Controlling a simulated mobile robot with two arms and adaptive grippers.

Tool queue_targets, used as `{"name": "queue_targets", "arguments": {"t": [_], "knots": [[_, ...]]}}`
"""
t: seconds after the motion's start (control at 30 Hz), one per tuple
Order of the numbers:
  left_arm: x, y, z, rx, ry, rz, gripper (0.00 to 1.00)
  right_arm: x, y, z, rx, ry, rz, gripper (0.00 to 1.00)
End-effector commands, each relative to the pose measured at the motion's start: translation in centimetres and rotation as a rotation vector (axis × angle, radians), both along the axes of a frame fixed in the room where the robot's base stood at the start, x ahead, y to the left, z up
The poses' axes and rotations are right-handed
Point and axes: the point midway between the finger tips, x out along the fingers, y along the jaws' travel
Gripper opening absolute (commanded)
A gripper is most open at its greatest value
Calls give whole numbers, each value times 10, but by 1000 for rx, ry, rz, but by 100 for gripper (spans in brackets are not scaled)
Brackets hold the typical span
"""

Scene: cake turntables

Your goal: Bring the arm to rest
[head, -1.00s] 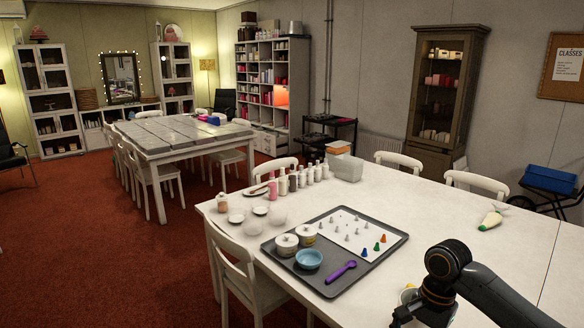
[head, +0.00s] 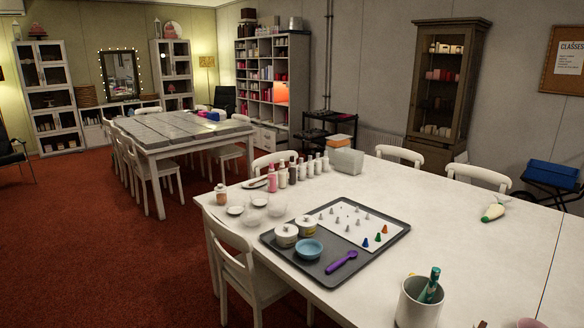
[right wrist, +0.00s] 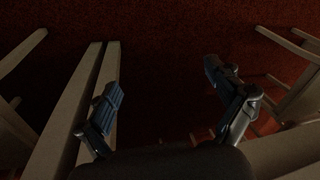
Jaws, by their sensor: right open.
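My right gripper (right wrist: 165,82) shows in the right wrist view with its two fingers spread wide and nothing between them. Behind it are the dark red carpet and pale chair or table legs, so it hangs low beside furniture. Neither of my arms shows in the head view. My left gripper is in neither view.
The white table (head: 490,265) holds a grey tray (head: 290,268) with a blue bowl (head: 309,249) and a purple scoop (head: 341,262). A white pot (head: 415,305) with a green-topped item stands near the front edge. White chairs (head: 240,268) line the table.

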Motion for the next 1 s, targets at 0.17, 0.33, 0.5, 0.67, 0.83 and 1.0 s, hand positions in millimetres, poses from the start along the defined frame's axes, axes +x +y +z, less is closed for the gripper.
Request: {"name": "queue_targets", "arguments": {"t": [0.17, 0.33, 0.5, 0.67, 0.83, 1.0], "knots": [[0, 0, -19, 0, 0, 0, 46, -99, -3, -114, -85, 0, 161, 93], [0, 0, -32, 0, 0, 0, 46, -206, 1, -188, -154, 16, 347, 93], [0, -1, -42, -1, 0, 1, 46, -314, 14, -233, -187, 38, 538, 93], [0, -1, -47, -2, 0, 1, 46, -382, 27, -250, -193, 48, 661, 93], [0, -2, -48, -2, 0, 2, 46, -408, 33, -253, -192, 50, 714, 93], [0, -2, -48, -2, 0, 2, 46, -408, 33, -253, -192, 50, 714, 93]]}}
